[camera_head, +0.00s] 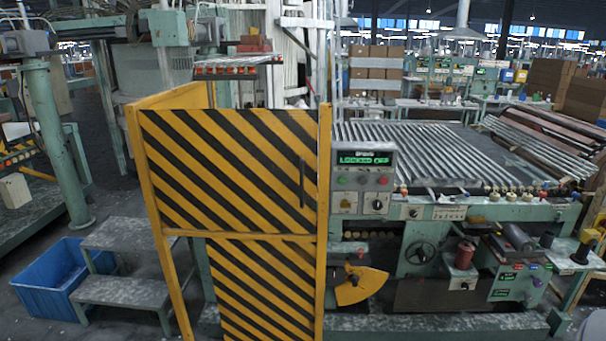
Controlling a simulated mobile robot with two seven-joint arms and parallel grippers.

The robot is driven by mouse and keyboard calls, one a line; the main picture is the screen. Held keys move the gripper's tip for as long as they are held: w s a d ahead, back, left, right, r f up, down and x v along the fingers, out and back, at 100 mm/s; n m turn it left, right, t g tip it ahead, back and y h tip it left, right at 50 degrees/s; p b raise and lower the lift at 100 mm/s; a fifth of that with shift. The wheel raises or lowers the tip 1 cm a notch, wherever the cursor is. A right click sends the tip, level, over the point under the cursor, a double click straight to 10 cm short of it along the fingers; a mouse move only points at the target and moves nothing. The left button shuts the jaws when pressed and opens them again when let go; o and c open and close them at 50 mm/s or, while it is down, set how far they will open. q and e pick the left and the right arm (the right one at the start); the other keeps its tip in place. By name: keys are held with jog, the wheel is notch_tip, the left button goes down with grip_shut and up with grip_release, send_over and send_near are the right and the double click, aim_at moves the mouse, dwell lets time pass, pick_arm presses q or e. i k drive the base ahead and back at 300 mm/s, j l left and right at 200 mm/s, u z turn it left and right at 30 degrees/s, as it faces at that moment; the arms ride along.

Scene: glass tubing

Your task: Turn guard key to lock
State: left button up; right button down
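The yellow-framed guard gate (235,165) with black and yellow stripes stands upright in the middle, with a dark vertical handle (302,182) near its right edge. Right beside it is a grey control box (392,172) whose green display (363,159) seems to read "LOCKED OFF". Below the display are small round buttons. Under them are two switch plates, a left one (345,202) and a right one with a dark rotary knob (377,203). I cannot tell which holds the guard key or how it is turned. Neither of my grippers is in view.
A machine bed (430,150) carrying glass tubes lies right of the box, with a handwheel (420,252) and a yellow quadrant plate (362,287) below. Grey steps (120,290) and a blue bin (60,285) stand at left. Some floor shows at left.

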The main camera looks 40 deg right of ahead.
aim_at(345, 203)
jog(key=z, duration=1.55)
jog(key=k+l+u, duration=0.2)
jog(key=k+l, duration=0.15)
jog(key=l, duration=0.2)
jog(key=i+j+u, duration=0.1)
jog(key=u, duration=0.35)
jog(key=i+j+u, duration=0.2)
jog(key=u, duration=0.25)
jog(key=i+u, duration=0.15)
jog(key=u, duration=0.3)
jog(key=z, duration=1.45)
